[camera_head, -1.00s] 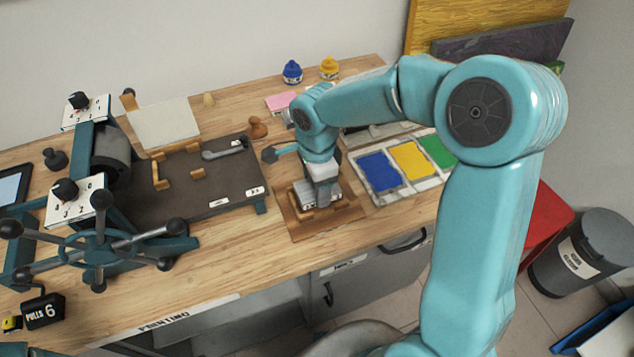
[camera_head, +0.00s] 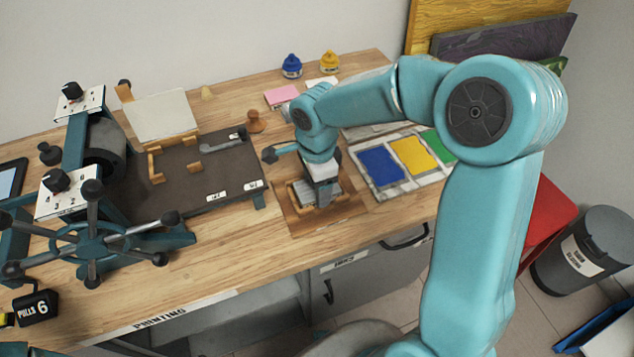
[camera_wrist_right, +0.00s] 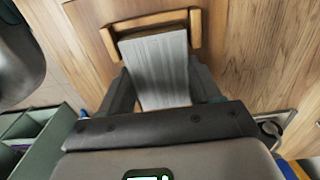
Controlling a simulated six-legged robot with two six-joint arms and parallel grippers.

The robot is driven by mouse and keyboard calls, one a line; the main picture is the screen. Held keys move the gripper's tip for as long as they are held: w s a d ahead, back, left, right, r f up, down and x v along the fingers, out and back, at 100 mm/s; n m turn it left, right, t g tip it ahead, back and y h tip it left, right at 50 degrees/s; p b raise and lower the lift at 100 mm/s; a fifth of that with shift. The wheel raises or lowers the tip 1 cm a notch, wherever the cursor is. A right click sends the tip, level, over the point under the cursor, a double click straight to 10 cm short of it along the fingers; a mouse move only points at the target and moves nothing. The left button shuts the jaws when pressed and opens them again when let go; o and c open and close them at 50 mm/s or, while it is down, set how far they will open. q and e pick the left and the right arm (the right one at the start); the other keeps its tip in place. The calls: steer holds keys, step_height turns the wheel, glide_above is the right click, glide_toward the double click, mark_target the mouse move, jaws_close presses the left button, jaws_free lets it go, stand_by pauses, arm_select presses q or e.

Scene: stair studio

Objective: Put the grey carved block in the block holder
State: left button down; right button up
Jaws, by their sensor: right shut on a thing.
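The grey carved block (camera_wrist_right: 157,68) is between the fingers of my right gripper (camera_wrist_right: 158,95), which is shut on it. In the head view the right gripper (camera_head: 322,196) points down over the block holder (camera_head: 345,212), a brown board with raised wooden strips near the table's front edge. The wrist view shows the block's far end against the holder's wooden corner strips (camera_wrist_right: 150,20). I cannot tell whether the block rests fully on the board. My left gripper is not in view.
Left of the holder stands a printing press with a dark bed (camera_head: 190,180) and a spoked wheel (camera_head: 92,235). An ink tray (camera_head: 395,165) with blue, yellow and green pads lies to the right. A wooden knob (camera_head: 255,122) and ink bottles (camera_head: 291,67) stand behind.

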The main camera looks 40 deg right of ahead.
steer(key=o, duration=1.2)
steer(key=shift+c, duration=0.2)
steer(key=shift+r, duration=0.1)
steer(key=shift+r+p, duration=2.7)
steer(key=shift+r, duration=1.2)
